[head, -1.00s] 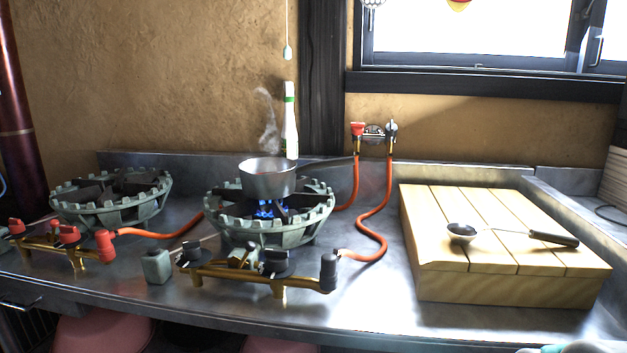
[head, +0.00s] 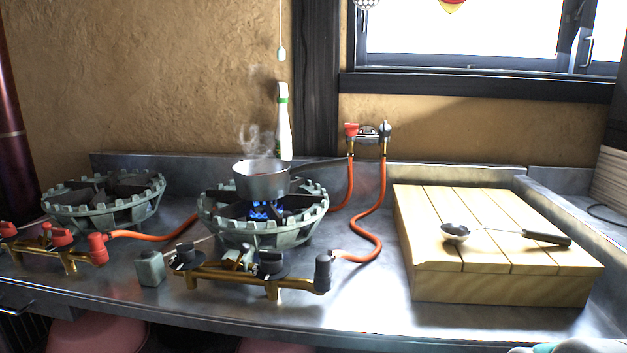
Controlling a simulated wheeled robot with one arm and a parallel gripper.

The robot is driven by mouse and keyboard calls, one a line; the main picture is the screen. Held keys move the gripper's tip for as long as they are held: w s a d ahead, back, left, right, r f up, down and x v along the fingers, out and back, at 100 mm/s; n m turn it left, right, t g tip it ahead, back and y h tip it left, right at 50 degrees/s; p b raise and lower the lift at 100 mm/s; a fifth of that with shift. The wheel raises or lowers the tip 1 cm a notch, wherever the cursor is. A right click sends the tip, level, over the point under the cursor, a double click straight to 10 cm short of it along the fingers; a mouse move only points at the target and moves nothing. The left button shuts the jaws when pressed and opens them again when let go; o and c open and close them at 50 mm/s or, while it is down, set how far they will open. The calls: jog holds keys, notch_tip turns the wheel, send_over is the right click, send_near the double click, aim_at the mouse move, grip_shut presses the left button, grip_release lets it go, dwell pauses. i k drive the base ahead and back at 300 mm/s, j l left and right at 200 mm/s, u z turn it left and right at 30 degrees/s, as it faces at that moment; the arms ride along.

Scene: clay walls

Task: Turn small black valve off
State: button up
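A brass gas pipe (head: 228,276) runs in front of the lit middle burner (head: 265,225). It carries a black valve knob (head: 185,257) at its left end and another black knob (head: 270,264) right of centre. A black fitting (head: 323,271) joins the pipe's right end to an orange hose (head: 372,240). A small dark valve handle (head: 385,130) also stands on the wall outlet, beside a red one (head: 351,130). Blue flame (head: 262,209) burns under a steaming metal pan (head: 261,180).
An unlit burner (head: 105,203) with red valves (head: 62,237) stands at the left. A wooden board (head: 480,215) with a ladle (head: 456,233) lies at the right. The metal counter's front strip (head: 380,305) is clear.

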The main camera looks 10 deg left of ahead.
aim_at(186, 253)
jog(key=u, duration=1.45)
